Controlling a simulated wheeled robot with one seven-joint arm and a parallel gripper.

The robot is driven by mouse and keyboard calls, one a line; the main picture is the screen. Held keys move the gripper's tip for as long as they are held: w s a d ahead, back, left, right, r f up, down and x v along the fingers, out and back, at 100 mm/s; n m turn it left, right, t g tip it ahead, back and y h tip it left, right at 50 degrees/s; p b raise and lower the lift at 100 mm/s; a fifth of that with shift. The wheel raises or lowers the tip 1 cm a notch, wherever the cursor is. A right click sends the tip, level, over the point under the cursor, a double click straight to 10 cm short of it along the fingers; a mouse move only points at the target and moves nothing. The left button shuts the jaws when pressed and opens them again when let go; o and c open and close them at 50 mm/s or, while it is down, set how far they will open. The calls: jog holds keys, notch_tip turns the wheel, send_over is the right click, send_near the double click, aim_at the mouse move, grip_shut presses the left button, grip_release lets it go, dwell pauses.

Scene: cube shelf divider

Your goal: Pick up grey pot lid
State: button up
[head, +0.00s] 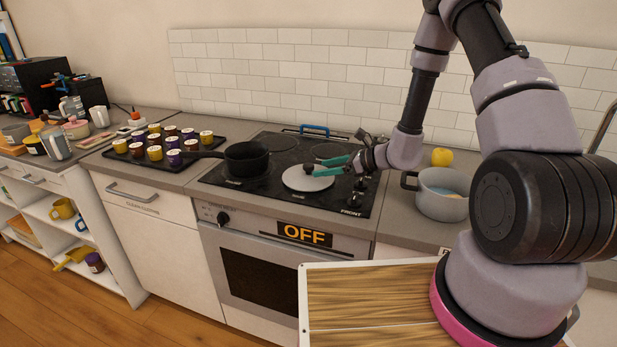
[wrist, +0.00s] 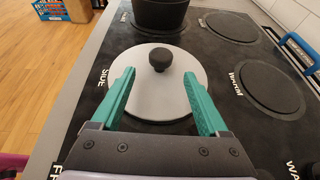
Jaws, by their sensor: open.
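The grey pot lid (head: 296,181) lies flat on the stove top, a pale disc with a black knob in its middle. It also shows in the wrist view (wrist: 155,100), its dark knob (wrist: 160,58) standing up just beyond my fingertips. My gripper (head: 329,166) has teal fingers and is over the right part of the lid, pointing left toward the knob. In the wrist view my gripper (wrist: 160,75) is open, with one finger on each side of the lid's middle and nothing between the tips. The fingers hide small parts of the lid.
A black pan (head: 246,158) stands on the stove just left of the lid. A grey pot (head: 442,196) stands on the counter to the right, with a yellow apple (head: 441,156) behind it. A tray of jars (head: 163,151) is on the left counter. A blue handle (head: 314,130) lies at the stove's back.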

aim_at(313, 166)
jog(key=a, duration=0.1)
jog(key=w+a, duration=0.1)
jog(key=a, duration=0.1)
jog(key=w+a, duration=0.1)
jog(key=shift+a+f, duration=0.25)
jog(key=shift+f, duration=0.05)
jog(key=shift+w+a+f, duration=0.2)
jog(key=shift+w+a, duration=0.1)
jog(key=shift+a, duration=0.1)
grip_shut()
